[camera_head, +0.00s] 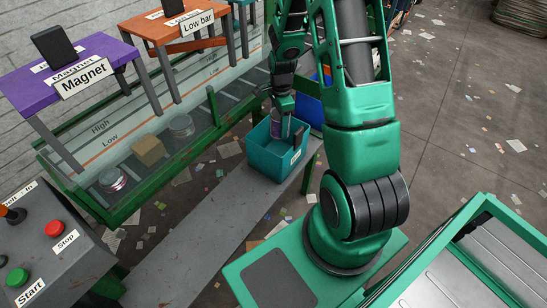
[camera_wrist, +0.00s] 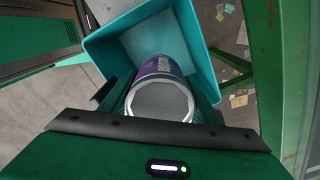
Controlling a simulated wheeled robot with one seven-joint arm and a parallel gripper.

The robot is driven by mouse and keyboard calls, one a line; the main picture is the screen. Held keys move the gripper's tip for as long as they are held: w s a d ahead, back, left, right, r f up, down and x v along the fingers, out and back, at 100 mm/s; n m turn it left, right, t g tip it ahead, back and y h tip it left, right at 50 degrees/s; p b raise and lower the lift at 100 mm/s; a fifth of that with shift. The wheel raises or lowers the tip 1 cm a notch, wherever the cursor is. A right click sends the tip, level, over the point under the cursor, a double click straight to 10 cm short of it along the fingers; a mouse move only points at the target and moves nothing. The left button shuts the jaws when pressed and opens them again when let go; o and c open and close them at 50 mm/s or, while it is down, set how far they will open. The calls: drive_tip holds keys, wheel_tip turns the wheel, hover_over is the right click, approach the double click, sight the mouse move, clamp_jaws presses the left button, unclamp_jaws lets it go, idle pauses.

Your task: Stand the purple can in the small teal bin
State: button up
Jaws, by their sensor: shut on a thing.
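The small teal bin (camera_head: 262,155) stands on a grey bench in the head view, and its wall also shows in the wrist view (camera_wrist: 104,62). The purple can (camera_head: 276,127) is held at my gripper (camera_head: 284,108), at the bin's opening. In the wrist view the purple can (camera_wrist: 160,68) shows its silver end towards the camera and its purple side pointing into the bin. My gripper (camera_wrist: 160,105) is shut on the can. Whether the can touches the bin's floor cannot be told.
A belt (camera_head: 150,178) behind the bench carries a cardboard box (camera_head: 149,150) and metal cans (camera_head: 181,125). A purple Magnet gantry (camera_head: 70,72) and an orange Low bar gantry (camera_head: 170,30) stand over it. A blue bin (camera_head: 308,108) is just behind the teal one. The bench's near part (camera_head: 190,235) is clear.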

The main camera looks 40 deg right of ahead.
approach(277, 150)
drive_tip(key=s+a, duration=0.3)
drive_tip(key=s, duration=0.1)
drive_tip(key=shift+w+d+f, duration=0.1)
drive_tip(key=shift+d+f, duration=0.05)
drive_tip(key=shift+f, duration=2.2)
drive_tip(key=shift+f, duration=0.1)
drive_tip(key=o, duration=1.1)
drive_tip(key=shift+o, duration=0.2)
wheel_tip(277, 150, up, 12)
drive_tip(key=shift+r, duration=0.1)
